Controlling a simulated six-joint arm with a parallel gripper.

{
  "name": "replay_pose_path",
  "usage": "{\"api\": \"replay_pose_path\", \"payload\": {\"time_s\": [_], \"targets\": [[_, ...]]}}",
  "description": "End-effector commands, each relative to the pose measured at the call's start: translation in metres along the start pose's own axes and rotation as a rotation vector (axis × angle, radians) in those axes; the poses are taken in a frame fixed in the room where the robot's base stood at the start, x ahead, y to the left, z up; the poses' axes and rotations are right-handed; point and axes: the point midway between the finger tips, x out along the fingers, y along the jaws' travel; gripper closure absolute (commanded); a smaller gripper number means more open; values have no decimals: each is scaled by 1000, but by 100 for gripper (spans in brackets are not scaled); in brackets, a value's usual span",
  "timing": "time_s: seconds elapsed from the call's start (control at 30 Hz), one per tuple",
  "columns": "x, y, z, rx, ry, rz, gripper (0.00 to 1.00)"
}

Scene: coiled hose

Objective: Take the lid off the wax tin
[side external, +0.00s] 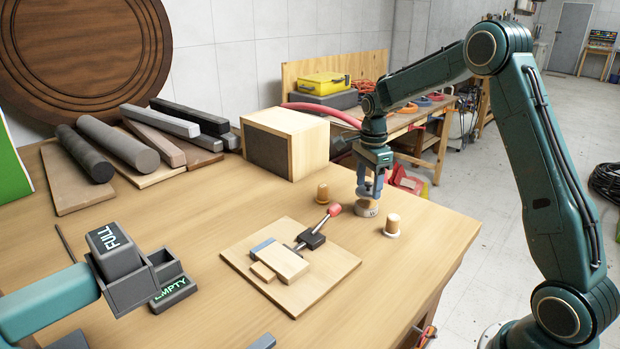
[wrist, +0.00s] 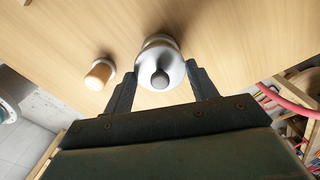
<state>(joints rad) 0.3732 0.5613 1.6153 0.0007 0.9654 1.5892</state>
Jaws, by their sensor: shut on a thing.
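The wax tin (side external: 367,210) is small, round and pale, with dark marking on its side. It stands upright on the wooden table near the right edge, below my gripper (side external: 369,190). The lid appears to sit on the tin; I cannot tell whether there is a gap. The tin's body is mostly hidden in the wrist view.
Two cork-coloured pieces stand close by, one behind left (side external: 322,193) and one front right (side external: 392,224). A board (side external: 330,264) with a red-handled clamp (side external: 333,210) lies to the left. A wooden box (side external: 300,145) stands behind. The table's right edge is near.

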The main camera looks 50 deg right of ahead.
Motion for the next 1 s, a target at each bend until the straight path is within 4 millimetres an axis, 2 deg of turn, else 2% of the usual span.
{"api": "replay_pose_path", "payload": {"time_s": [0.6, 0.8, 1.0], "targets": [[-128, -1, 0, 0, 0, -5, 64], [-156, -1, 0, 0, 0, -2, 64], [-168, 0, 0, 0, 0, -1, 64]]}}
